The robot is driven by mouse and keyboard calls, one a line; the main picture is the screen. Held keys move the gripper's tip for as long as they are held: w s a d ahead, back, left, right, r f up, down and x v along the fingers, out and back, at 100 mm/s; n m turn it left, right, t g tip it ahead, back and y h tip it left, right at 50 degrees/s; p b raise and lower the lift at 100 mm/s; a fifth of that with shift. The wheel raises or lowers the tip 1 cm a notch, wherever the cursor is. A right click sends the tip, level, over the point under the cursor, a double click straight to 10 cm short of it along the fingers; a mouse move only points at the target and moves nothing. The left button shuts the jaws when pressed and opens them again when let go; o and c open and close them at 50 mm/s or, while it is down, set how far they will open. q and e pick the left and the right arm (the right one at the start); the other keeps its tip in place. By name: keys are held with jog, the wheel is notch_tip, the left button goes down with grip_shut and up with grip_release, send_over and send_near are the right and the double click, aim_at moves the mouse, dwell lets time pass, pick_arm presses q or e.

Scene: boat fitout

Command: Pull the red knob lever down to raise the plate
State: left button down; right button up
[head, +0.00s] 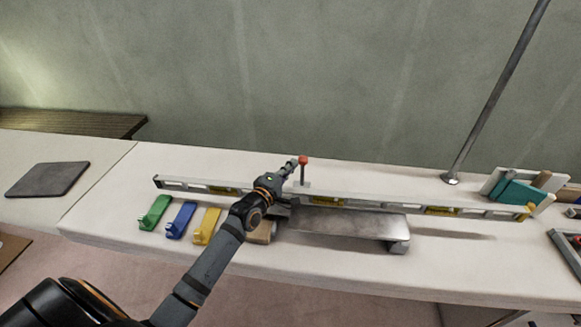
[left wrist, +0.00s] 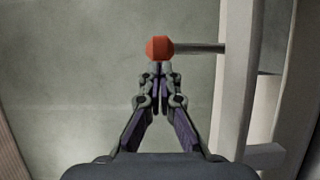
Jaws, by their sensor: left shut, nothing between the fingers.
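The red knob (head: 303,160) tops a thin upright lever (head: 302,175) behind the long level on the bench. In the left wrist view the red knob (left wrist: 159,48) sits just past my fingertips, with its grey rod (left wrist: 200,48) running to the right. My left gripper (head: 290,165) is shut and empty, right beside the knob; it also shows in the left wrist view (left wrist: 160,72). I cannot tell if the tips touch the knob. The grey metal plate (head: 340,222) lies in front of the level, near the bench's front. My right gripper is out of view.
A long spirit level (head: 380,203) runs across the bench. Green (head: 155,212), blue (head: 181,219) and yellow (head: 206,225) blocks stand left of my arm. A metal pole (head: 490,100) rises at the right, near a teal piece (head: 517,194). A dark pad (head: 48,179) lies far left.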

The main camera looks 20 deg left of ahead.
pick_arm(q)
jog(key=shift+w+d+r+m+p, duration=0.1)
jog(key=shift+d+r+m+p, duration=0.05)
jog(key=shift+d+m+p, duration=0.3)
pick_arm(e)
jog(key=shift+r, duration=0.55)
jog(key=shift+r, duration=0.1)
